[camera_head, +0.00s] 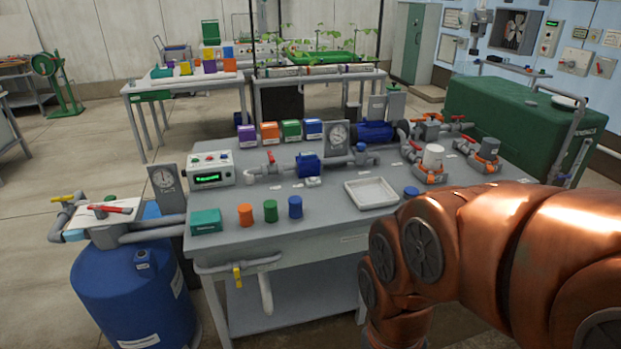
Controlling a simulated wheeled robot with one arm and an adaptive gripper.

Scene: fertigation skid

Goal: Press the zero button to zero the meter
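A light grey meter box (224,176) with a lit green display (207,178) stands at the back left of the grey skid table. A few small coloured buttons or knobs (209,158) sit above its display. Their labels are too small to read, so I cannot tell which is the zero button. My copper-coloured arm fills the lower right and bends down out of the picture at the bottom. My gripper is out of view, so its opening and anything in it are hidden.
A teal box (206,221) and orange, green and blue cylinders stand in front of the meter. A gauge panel (167,187) stands left of it, pipework with a red valve (271,160) right of it. A white tray (371,193) lies mid-table. A blue barrel (135,295) stands at left.

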